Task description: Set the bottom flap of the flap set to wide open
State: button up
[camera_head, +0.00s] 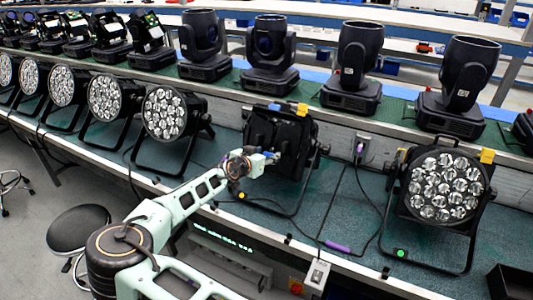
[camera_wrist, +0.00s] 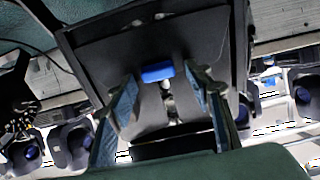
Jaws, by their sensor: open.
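The flap set is on the black lamp (camera_head: 283,140) at the middle of the bench, in a black yoke frame. Its dark flaps hide the lenses in the head view. A blue tab (camera_head: 274,106) and a yellow tab (camera_head: 302,109) show at its top. My gripper (camera_head: 270,156) is in front of its lower left part. In the wrist view my open gripper (camera_wrist: 162,76) has one finger on each side of a blue tab (camera_wrist: 157,72) on a dark flap panel (camera_wrist: 110,62). Whether the fingers touch the tab I cannot tell. The bottom flap is partly hidden by my gripper.
A lamp with bare lenses (camera_head: 440,185) stands to the right, and a row of similar lamps (camera_head: 165,113) to the left. Moving-head lights (camera_head: 353,70) stand on the shelf behind. A cable with a purple plug (camera_head: 337,247) lies on the bench. A stool (camera_head: 78,228) stands at the left.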

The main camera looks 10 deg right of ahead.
aim_at(267, 155)
jog(key=shift+f, duration=0.1)
jog(key=shift+c, duration=0.4)
jog(key=c, duration=1.1)
jog(key=shift+o, duration=0.2)
jog(key=shift+f+b, duration=0.25)
jog(key=shift+b, duration=0.8)
jog(key=s+t+h+b, duration=0.1)
jog(key=t+b, duration=0.1)
jog(key=b, duration=0.8)
jog(key=s+a+f+t+h+b, duration=0.1)
jog(key=t+h+b, duration=0.1)
jog(key=b, duration=0.9)
jog(key=s+a+f+t+h+b, duration=0.1)
jog(key=t+b, duration=0.1)
jog(key=b, duration=0.9)
jog(key=shift+s+a+f+h, duration=0.1)
jog(key=shift+s+a+h, duration=0.1)
jog(key=shift+a+h, duration=0.1)
jog(key=shift+s+a+t+h+b, duration=0.15)
jog(key=shift+t+h+b, duration=0.35)
jog(key=shift+t+b, duration=0.55)
jog(key=shift+g, duration=0.25)
